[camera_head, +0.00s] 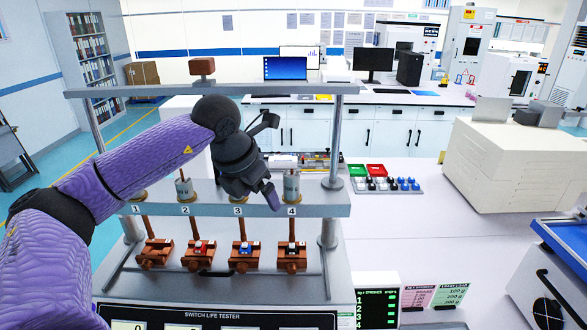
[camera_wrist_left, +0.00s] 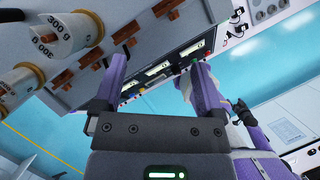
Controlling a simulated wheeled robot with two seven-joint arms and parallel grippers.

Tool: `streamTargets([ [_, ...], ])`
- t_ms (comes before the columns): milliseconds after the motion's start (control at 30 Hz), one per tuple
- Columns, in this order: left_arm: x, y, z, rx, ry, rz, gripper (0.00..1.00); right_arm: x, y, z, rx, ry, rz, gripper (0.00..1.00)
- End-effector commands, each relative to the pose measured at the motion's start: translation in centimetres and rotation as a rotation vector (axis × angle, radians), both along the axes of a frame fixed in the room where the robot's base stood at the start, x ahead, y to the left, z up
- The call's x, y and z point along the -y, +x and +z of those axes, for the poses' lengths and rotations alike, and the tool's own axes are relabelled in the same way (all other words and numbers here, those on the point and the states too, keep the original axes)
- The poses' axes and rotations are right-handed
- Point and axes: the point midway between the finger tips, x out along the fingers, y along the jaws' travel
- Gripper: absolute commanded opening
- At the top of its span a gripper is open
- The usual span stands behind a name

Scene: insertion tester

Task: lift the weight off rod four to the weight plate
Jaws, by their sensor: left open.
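The weight on rod four (camera_head: 291,187) is a grey metal cylinder standing on the tester's shelf above the number 4. My left gripper (camera_head: 271,160) is just left of this weight, tilted, with its jaws apart and nothing between them. In the left wrist view, the open jaws (camera_wrist_left: 158,64) are empty over the tester's front. Two weights show at the left there: one marked 300 (camera_wrist_left: 72,33) and another (camera_wrist_left: 22,82) at the edge. I cannot pick out the weight plate for certain.
The tester's shelf (camera_head: 325,208) carries another small weight (camera_head: 184,188) at rod two. Posts and a top bar (camera_head: 300,88) frame the rods. Brown switch fixtures (camera_head: 292,257) sit below. The white bench (camera_head: 400,230) at right has free room; bins and a switch tray stand on it.

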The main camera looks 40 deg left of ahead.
Motion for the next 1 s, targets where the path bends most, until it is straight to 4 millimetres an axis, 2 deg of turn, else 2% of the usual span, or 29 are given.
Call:
streamTargets([
  [33,0.0,1.2,0.9,0.007,-0.011,0.002,0.9,0.0,0.0,1.5,0.0,0.0,0.0,0.94],
  [100,0.0,2.4,0.6,0.003,-0.008,0.0,0.9,0.0,0.1,2.1,0.001,0.0,0.0,0.94],
  [267,-0.2,4.2,0.3,0.003,-0.007,0.001,0.9,0.0,0.2,2.8,0.003,0.0,0.001,0.94],
  [500,-0.2,8.6,0.3,0.001,-0.005,-0.002,0.9,0.2,0.3,4.8,0.006,-0.002,0.001,0.94],
  [633,-0.3,9.0,-1.0,-0.003,-0.002,-0.002,0.9,0.3,0.3,5.3,0.006,-0.004,0.002,0.94],
  [800,-0.4,9.0,-1.2,-0.001,-0.001,-0.003,0.9,0.4,0.3,5.2,0.006,-0.006,0.002,0.94],
  [833,-0.4,9.0,-1.2,-0.001,-0.001,-0.003,0.88,0.4,0.3,5.2,0.006,-0.006,0.002,0.94],
  [1000,-0.4,9.0,-1.2,0.0,-0.001,-0.002,0.52,0.4,0.3,5.2,0.007,-0.006,0.002,0.94],
])
